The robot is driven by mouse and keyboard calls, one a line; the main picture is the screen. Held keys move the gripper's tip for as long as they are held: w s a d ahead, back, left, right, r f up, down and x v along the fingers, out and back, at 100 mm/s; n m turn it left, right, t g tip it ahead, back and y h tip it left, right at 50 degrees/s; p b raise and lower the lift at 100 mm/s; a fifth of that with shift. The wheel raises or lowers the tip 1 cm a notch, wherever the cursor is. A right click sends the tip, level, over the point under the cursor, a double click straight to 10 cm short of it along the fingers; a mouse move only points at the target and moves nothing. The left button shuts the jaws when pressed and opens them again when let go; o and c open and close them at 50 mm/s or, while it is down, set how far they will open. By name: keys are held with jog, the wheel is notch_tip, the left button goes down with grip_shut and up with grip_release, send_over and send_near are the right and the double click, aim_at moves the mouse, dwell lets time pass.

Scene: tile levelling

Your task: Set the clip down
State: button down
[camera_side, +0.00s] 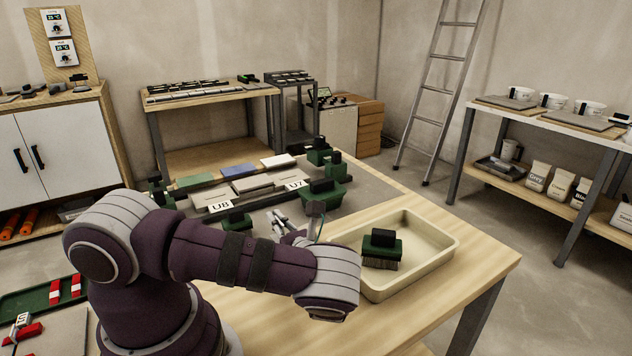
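My gripper (276,219) is low over the near side of the tile area on the wooden table, partly hidden behind my own wrist. Its grey fingers point away from the camera toward the tiles. They are too small here to show whether they are apart or hold a clip. No clip can be made out for certain at the fingertips. Pale tiles labelled U8 (221,206) and U7 (295,184) lie just beyond the gripper. Red and white pieces (55,292) that may be clips stand in a green tray (30,302) at the lower left.
A cream tray (447,247) with a green-and-black brush-like block (381,249) stands right of my gripper. Several green blocks with black handles, such as one (322,194), surround the tiles. The table's front right corner (495,262) is clear. Shelves and a ladder (441,87) stand behind.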

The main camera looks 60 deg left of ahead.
jog(key=s+d, duration=0.2)
jog(key=s, duration=0.1)
jog(key=s+d, duration=0.3)
jog(key=s+d+r, duration=0.1)
jog(key=s+d, duration=0.2)
jog(key=shift+s+d+r, duration=0.1)
jog(key=shift+s, duration=0.3)
jog(key=shift+s+d+r, duration=0.15)
jog(key=shift+s+r, duration=0.05)
notch_tip(320, 180, up, 8)
jog(key=w+a+f+m+t, duration=0.4)
jog(key=w+a+f+t, duration=0.25)
jog(key=w, duration=0.45)
jog(key=w+a+r+m+t+h, duration=0.3)
jog(key=a, duration=0.3)
jog(key=w+a+r+m+t+h, duration=0.2)
jog(key=w+a+r+t, duration=0.15)
jog(key=a, duration=0.25)
jog(key=f, duration=0.8)
jog(key=s+f, duration=0.1)
jog(key=f, duration=0.4)
jog(key=shift+d, duration=0.1)
